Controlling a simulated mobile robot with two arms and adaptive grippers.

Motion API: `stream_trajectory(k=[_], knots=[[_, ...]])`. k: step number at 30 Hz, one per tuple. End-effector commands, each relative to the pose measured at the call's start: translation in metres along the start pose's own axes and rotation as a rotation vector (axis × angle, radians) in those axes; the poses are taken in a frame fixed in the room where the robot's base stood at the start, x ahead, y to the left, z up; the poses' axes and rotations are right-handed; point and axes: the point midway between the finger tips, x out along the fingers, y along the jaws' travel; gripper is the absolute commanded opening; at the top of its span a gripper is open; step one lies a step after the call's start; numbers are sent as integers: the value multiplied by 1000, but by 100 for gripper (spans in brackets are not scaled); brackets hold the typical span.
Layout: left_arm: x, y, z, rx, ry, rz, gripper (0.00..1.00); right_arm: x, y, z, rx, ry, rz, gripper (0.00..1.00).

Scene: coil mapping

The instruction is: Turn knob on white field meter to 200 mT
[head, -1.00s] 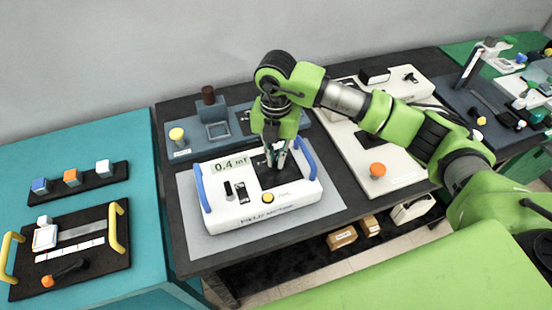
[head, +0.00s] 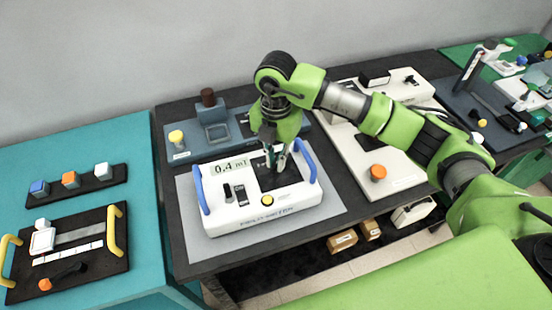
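The white field meter (head: 225,216) stands on a grey mat in the middle of the head view. It has blue side handles, a display (head: 229,168) reading 0.4 mT, a black switch and a yellow button (head: 267,201). My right gripper (head: 274,168) points down over the dark panel at the meter's right half. Its fingers hide the knob area, so I cannot tell whether they are around the knob or closed on it. My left gripper is not in view.
Behind the meter is a blue-grey device (head: 180,155) with a yellow knob. To the right is a white board (head: 400,178) with an orange knob (head: 378,172). The grey mat's front (head: 225,250) is clear.

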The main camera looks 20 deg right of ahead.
Motion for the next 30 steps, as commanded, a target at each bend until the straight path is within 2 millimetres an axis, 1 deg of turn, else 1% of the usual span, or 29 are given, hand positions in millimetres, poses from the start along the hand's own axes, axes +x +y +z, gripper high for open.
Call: stream_trajectory(k=[11, 14, 17, 24, 27, 30], knots=[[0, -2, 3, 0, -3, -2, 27, 0, 0, 0, -1, 0, 0, 26], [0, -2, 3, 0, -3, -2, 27, -6, 0, 0, -2, 0, 1, 26], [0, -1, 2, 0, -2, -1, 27, -20, 0, 0, -2, -1, 2, 26], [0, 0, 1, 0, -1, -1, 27, -71, 1, 0, -2, -3, 3, 26], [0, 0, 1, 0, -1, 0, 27, -91, 1, 0, -2, -2, 3, 26], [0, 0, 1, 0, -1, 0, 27, -106, 1, 0, -1, -2, 2, 26]])
